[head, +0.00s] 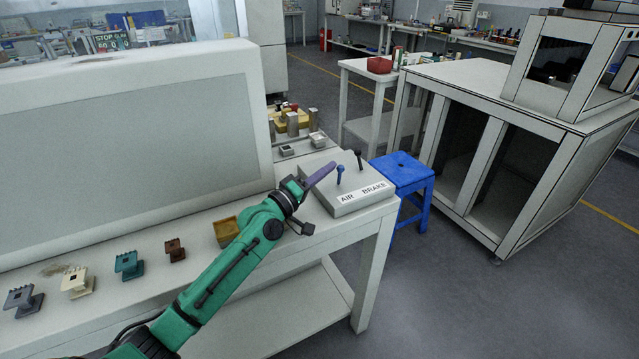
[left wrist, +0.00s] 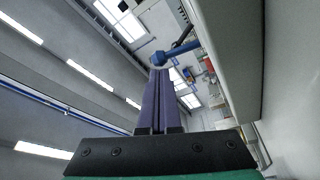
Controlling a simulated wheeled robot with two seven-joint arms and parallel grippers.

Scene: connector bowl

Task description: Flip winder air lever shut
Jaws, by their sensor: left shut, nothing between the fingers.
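The grey control box (head: 347,203) sits at the right end of the white bench, with AIR and BRAKE on its front label. A blue-knobbed lever (head: 339,175) stands nearly upright above AIR; a black-knobbed lever (head: 359,160) stands behind and right of it, above BRAKE. My left gripper (head: 333,166) is shut and empty, its purple fingers pointing at the blue lever from the left. In the left wrist view the blue knob (left wrist: 158,59) appears just beyond the fingertips (left wrist: 160,72); I cannot tell whether they touch. My right gripper is out of view.
A large pale panel (head: 130,150) stands along the bench behind my arm. Several small coloured brackets (head: 128,265) and a yellow bin (head: 227,231) lie in front of it. A blue stool (head: 402,172) stands right of the bench. Metal parts (head: 292,123) stand behind the box.

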